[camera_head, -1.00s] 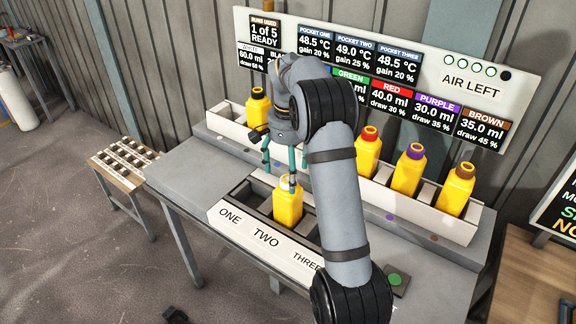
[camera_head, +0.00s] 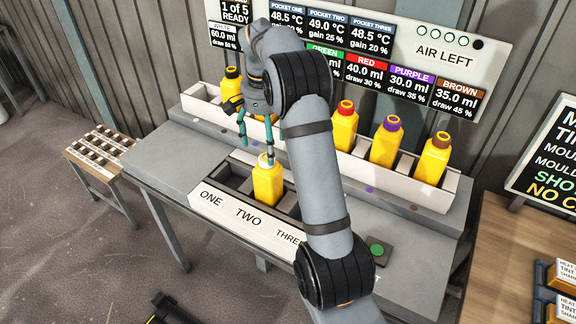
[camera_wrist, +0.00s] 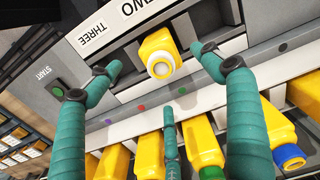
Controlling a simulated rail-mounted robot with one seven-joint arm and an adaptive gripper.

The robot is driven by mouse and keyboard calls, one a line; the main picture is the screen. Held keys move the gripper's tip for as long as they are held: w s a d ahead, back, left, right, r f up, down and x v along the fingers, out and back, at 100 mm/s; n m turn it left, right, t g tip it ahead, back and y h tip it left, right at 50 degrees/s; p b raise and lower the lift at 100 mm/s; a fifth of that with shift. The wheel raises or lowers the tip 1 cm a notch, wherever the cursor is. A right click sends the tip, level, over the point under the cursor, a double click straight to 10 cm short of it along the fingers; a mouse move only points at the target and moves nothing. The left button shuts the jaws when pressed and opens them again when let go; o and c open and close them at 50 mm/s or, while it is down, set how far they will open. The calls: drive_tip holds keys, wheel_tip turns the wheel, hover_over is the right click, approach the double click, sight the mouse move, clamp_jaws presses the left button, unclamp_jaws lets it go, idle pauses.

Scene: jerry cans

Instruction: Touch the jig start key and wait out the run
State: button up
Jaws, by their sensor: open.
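The jig start key is a green button (camera_head: 377,250) on a dark plate at the bench's front right. In the wrist view the green key (camera_wrist: 57,91) sits beside the word START at the left. My gripper (camera_head: 262,146) is open, with teal fingers, above and around the top of a yellow can with a white cap (camera_head: 267,185). That can stands upright in the jig (camera_head: 225,205), apparently in pocket TWO. In the wrist view the can lies between my spread fingers (camera_wrist: 156,60), and I see no grip on it. The key is well apart from my gripper.
A white rack (camera_head: 430,190) behind the jig holds several yellow cans with coloured caps. The wall board (camera_head: 430,75) reads 1 of 5, READY and AIR LEFT. My arm crosses the bench and hides part of it. A small side table (camera_head: 100,150) stands left.

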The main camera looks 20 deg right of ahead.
drive_tip(key=shift+c, duration=1.3)
clamp_jaws()
drive_tip(key=c, duration=1.7)
unclamp_jaws()
drive_tip(key=shift+c, duration=0.2)
